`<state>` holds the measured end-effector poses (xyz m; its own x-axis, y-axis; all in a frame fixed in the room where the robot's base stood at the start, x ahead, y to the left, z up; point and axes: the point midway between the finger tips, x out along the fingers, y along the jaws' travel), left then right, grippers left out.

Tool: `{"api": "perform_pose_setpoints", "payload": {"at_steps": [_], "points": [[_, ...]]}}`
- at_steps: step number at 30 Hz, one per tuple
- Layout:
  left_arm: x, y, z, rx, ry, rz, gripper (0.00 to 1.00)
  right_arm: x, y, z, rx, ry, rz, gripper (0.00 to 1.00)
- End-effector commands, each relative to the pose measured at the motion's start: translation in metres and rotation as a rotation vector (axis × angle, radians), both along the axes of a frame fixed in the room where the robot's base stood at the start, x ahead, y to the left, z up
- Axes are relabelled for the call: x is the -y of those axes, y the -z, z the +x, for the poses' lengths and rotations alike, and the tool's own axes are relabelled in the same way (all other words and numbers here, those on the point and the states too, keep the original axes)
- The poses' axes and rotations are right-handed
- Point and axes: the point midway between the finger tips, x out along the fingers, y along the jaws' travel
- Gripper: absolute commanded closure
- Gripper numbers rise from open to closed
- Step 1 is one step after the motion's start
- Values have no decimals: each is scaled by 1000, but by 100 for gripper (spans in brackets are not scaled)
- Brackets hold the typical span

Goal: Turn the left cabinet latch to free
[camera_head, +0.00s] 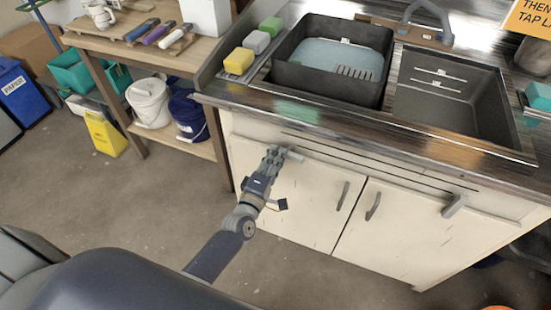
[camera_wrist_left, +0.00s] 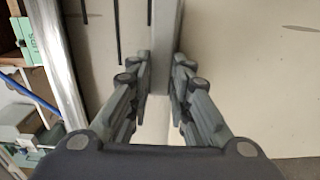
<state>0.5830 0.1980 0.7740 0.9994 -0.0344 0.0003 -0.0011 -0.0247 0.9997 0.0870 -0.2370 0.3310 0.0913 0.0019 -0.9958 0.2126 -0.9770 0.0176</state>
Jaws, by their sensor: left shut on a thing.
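The left cabinet latch (camera_head: 294,155) is a grey bar at the top of the left cabinet door (camera_head: 300,195). Only its end shows past my fingers in the head view. My left gripper (camera_head: 274,154) is at the latch, its fingers closed around it. In the left wrist view the latch (camera_wrist_left: 165,45) runs lengthwise between the two fingers of my left gripper (camera_wrist_left: 160,85), which press on it from both sides. The left door is shut. My right gripper is not in view.
A second grey latch (camera_head: 455,205) sits above the right cabinet door (camera_head: 400,235), which is also shut. Each door has a grey handle. The sink counter (camera_head: 330,125) overhangs above. A wooden bench (camera_head: 180,60) with buckets stands at left. The floor before the cabinet is clear.

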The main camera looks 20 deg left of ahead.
Motion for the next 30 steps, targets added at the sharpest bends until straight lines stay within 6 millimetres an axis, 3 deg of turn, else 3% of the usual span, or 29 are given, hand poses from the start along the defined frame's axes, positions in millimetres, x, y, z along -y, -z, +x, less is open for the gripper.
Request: {"api": "perform_pose_setpoints", "payload": {"at_steps": [18,19,21,30], "points": [[0,2,0,-3,-1,-44,100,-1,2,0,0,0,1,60],[0,2,0,-3,-1,-44,76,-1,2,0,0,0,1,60],[0,2,0,-3,-1,-43,61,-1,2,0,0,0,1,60],[0,1,0,-2,0,-41,61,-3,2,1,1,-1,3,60]]}}
